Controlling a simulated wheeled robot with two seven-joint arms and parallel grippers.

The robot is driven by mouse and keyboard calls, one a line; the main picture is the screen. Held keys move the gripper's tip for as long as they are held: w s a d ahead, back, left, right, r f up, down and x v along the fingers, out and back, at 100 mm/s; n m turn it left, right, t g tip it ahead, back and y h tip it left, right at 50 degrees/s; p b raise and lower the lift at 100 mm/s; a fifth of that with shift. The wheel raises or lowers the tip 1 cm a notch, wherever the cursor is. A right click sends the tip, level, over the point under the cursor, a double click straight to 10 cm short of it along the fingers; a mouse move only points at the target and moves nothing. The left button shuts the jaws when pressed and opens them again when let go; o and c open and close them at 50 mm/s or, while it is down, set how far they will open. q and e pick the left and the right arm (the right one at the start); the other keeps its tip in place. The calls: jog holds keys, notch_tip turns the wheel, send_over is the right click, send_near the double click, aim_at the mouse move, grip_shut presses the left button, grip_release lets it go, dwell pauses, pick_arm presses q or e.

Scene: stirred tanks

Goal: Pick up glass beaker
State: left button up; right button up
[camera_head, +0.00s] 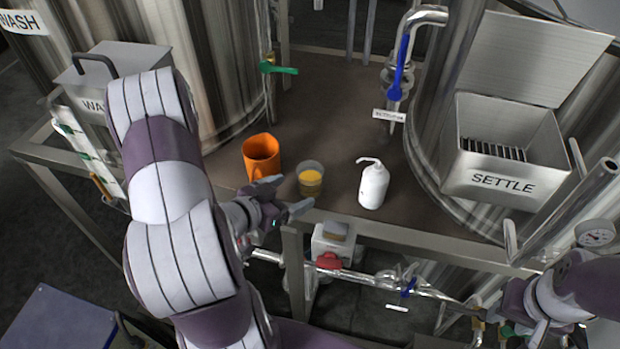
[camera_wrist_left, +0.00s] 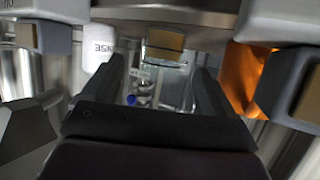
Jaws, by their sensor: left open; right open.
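The glass beaker (camera_head: 310,179), clear and holding a yellow-orange liquid, stands upright on the brown platform between an orange jug and a white bottle. My left gripper (camera_head: 285,195) is open just to the left and near side of the beaker, its fingers pointing toward it. In the left wrist view, the beaker (camera_wrist_left: 165,50) shows ahead, between the two spread fingers (camera_wrist_left: 178,62); the fingers do not appear to grip it. My right gripper (camera_head: 515,318) is at the lower right, open and away from the beaker; its fingertips are hard to make out.
The orange jug (camera_head: 261,157) stands close left of the beaker, and the white wash bottle (camera_head: 373,186) stands to its right. A metal rail (camera_head: 400,237) runs along the platform's front edge. The SETTLE box (camera_head: 490,175) is at right. Brown platform behind the beaker is clear.

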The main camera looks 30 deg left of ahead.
aim_at(302, 185)
pick_arm(q)
jog(key=w, duration=0.1)
jog(key=w+f, duration=0.1)
jog(key=w, duration=0.1)
jog(key=shift+w+f, duration=0.25)
jog(key=shift+w, duration=0.15)
jog(key=x, duration=0.1)
jog(key=p+x, duration=0.1)
jog(key=x, duration=0.1)
jog(key=shift+w+d+p, duration=0.2)
jog(key=shift+d+p, duration=0.1)
jog(key=shift+d, duration=0.05)
jog(key=shift+w+f, duration=0.2)
jog(key=shift+w, duration=0.1)
jog(key=shift+c, duration=0.4)
jog(key=shift+a, duration=0.1)
jog(key=c, duration=0.5)
jog(key=shift+s, duration=0.1)
jog(key=c, duration=0.5)
jog(key=shift+c, duration=0.5)
pick_arm(e)
jog(key=shift+w+a+r, duration=0.25)
jog(key=shift+w+r, duration=0.15)
jog(key=shift+r, duration=0.35)
